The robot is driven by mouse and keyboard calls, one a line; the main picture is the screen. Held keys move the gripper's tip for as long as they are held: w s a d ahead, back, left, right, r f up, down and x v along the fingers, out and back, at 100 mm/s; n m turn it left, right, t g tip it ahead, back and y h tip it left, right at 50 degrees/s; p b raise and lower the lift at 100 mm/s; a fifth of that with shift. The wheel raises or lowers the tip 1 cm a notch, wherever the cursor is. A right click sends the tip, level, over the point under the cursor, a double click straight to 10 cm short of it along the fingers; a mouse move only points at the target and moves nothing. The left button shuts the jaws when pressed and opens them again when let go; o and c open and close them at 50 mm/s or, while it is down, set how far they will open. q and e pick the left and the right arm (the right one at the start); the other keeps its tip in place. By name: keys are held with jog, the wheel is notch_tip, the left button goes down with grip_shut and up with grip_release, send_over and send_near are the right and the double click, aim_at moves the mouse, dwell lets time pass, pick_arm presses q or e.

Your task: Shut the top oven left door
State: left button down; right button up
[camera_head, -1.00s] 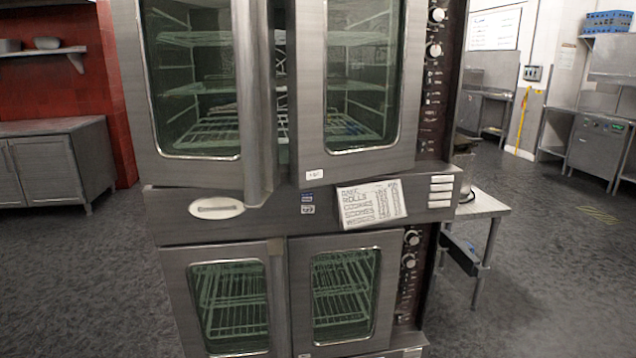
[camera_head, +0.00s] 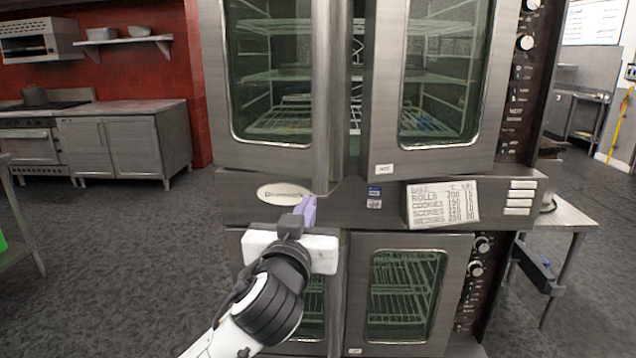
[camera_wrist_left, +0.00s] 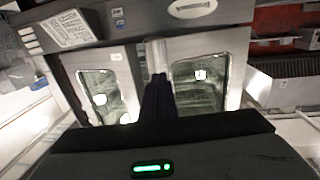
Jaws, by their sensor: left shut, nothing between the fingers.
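The top oven left door (camera_head: 225,110) is a steel door with a glass window. It stands ajar, with a dark gap between it and the right door (camera_head: 380,130). Its upright bar handle (camera_head: 321,100) runs along its right edge. My left gripper (camera_head: 309,205) is shut and empty, its purple fingertips just below the handle's lower end in the picture. I cannot tell whether they touch. The upside-down left wrist view shows the left door (camera_wrist_left: 235,50) beyond my dark fingers (camera_wrist_left: 157,88). My right gripper is out of view.
The lower oven doors (camera_head: 358,300) are closed below the middle panel (camera_head: 345,205), which carries a recipe card (camera_head: 441,203). A steel side table (camera_head: 572,213) stands to the right. Open grey floor (camera_head: 120,260) lies to the left.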

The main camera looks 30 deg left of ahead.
pick_arm(q)
jog(key=p, duration=0.2)
send_near(320, 177)
jog(key=x, duration=0.5)
jog(key=shift+r, duration=0.2)
jog(key=shift+x, duration=0.75)
jog(key=shift+f, duration=0.15)
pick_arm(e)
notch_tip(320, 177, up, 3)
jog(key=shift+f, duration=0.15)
